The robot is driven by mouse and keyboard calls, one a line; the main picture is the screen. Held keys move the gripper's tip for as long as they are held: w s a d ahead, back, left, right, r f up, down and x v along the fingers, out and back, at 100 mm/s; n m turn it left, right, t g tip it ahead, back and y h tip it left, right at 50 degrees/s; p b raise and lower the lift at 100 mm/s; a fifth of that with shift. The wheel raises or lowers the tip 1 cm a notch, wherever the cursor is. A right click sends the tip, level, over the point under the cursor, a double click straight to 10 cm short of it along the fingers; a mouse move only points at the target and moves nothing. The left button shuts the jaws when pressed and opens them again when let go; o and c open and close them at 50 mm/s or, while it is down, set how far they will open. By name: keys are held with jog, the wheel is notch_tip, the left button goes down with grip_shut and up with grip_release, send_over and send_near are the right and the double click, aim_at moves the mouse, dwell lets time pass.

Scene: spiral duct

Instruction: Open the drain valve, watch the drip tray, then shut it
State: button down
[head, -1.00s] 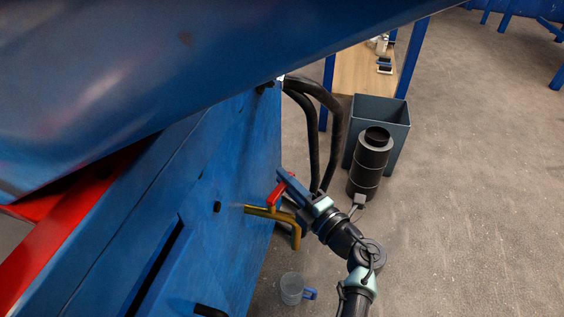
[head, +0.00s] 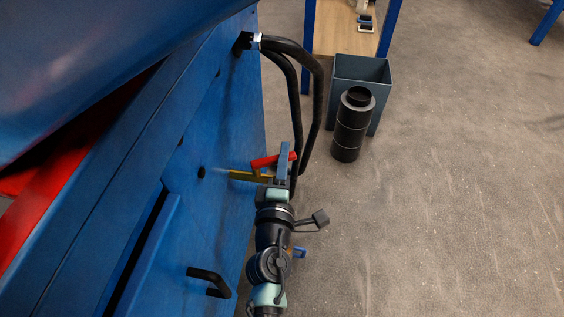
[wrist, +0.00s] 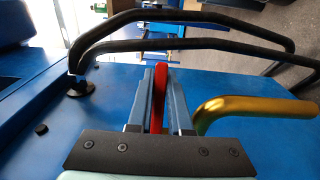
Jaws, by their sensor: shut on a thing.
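The drain valve is a brass pipe (head: 247,176) on the side of the blue machine, with a red lever (head: 267,161). In the head view the lever lies at a slight slant, nearly along the pipe. My gripper (head: 285,158) is at the lever's outer end. In the wrist view the red lever (wrist: 159,98) stands between the two fingers of my gripper (wrist: 160,92), which is shut on it. The brass spout (wrist: 250,106) curves just right of the fingers. Below the valve, only a blue handle (head: 300,253) shows beside my arm; the cup is hidden. No drip tray is identifiable.
Black hoses (head: 317,95) loop down from the blue machine (head: 215,115) close behind the valve. A black handle (head: 209,280) sticks out nearer. A grey bin (head: 374,72) and a black cylinder (head: 351,130) stand beyond. The floor at right is clear.

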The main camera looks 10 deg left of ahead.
jog(key=shift+s+d+m+h+b, duration=0.1)
jog(key=shift+s+m+h+b, duration=0.2)
jog(key=shift+m+h+b, duration=0.55)
jog(key=shift+h+b, duration=0.25)
jog(key=shift+b, duration=0.1)
jog(key=c, duration=0.8)
grip_release()
jog(key=shift+c, duration=0.2)
jog(key=shift+r, duration=0.1)
